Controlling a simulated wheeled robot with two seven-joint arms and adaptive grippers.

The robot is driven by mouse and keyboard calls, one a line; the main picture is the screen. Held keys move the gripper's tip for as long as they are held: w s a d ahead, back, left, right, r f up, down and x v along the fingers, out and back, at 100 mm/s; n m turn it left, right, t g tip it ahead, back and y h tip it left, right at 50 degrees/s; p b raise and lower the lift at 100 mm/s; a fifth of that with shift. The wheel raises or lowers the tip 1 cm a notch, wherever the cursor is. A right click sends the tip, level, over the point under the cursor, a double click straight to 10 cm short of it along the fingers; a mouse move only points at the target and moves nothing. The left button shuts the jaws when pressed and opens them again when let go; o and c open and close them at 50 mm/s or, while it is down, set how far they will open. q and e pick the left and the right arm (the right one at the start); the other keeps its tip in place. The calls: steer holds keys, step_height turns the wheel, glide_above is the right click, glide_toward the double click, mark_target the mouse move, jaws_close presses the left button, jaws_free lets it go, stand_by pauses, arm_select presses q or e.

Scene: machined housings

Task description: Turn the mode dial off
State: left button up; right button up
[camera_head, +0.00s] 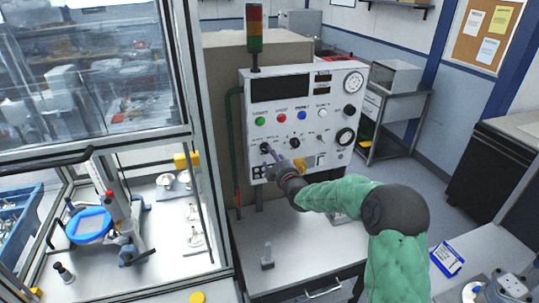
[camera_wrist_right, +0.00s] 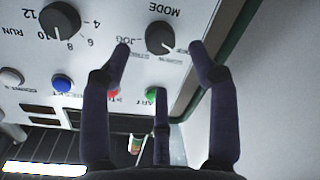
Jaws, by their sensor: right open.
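The mode dial (camera_head: 265,148) is a round black knob at the lower left of the white control panel (camera_head: 330,105). In the right wrist view, which shows the panel upside down, the dial (camera_wrist_right: 160,38) is near the top, beside printed MODE and JOG labels. My right gripper (camera_head: 275,157) is in front of the panel's lower left; it also shows in the wrist view (camera_wrist_right: 162,50). Its dark fingers are spread apart, one toward each side of the dial, and hold nothing. I cannot tell whether they touch it. My left gripper is not in view.
Another black dial (camera_wrist_right: 60,20) with numbers is beside the mode dial. Green (camera_head: 260,121), red (camera_head: 282,118) and blue (camera_head: 302,115) buttons sit above it. A glass-walled enclosure (camera_head: 188,130) stands close on the left. A small metal post (camera_head: 267,255) stands on the bench below.

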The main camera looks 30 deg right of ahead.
steer(key=s+a, duration=0.1)
steer(key=s, duration=0.5)
steer(key=shift+s, duration=0.3)
steer(key=shift+a, duration=0.1)
